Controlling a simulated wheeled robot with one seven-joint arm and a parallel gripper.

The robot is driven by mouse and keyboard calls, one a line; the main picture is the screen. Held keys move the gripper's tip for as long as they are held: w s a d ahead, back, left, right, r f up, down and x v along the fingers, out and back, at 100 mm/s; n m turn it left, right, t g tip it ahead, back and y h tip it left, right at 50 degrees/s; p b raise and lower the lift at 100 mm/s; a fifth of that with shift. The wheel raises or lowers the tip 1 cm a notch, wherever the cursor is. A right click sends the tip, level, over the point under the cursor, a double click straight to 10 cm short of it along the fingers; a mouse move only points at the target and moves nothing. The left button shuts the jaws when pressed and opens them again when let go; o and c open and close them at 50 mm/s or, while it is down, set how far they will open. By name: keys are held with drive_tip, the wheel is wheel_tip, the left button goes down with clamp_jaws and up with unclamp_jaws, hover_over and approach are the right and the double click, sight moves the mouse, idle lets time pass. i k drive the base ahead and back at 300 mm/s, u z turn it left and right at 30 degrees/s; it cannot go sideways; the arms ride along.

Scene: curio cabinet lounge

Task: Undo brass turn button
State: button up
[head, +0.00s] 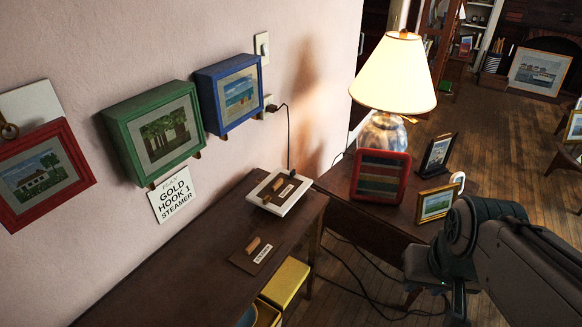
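I cannot make out a brass turn button for certain. Small brown tabs show at the lower edges of the green-framed box (121,133) and the blue-framed box (211,104) on the pink wall; they are too small to tell whether they are brass. My dark arm is folded at the lower right, well away from the wall. The part that may be my gripper (457,303) hangs at the bottom edge; its fingers are not clear.
A dark sideboard (160,275) runs below the boxes, carrying a white-framed plaque (279,208) and a "STEAMER" plaque (247,262). A side table holds a lit lamp (395,75) and several frames. Cables lie on the floor.

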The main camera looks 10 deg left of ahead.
sight(267, 199)
drive_tip(key=u, duration=0.25)
drive_tip(key=i, duration=0.55)
drive_tip(key=u, duration=0.95)
drive_tip(key=i, duration=0.35)
drive_tip(key=u, duration=0.4)
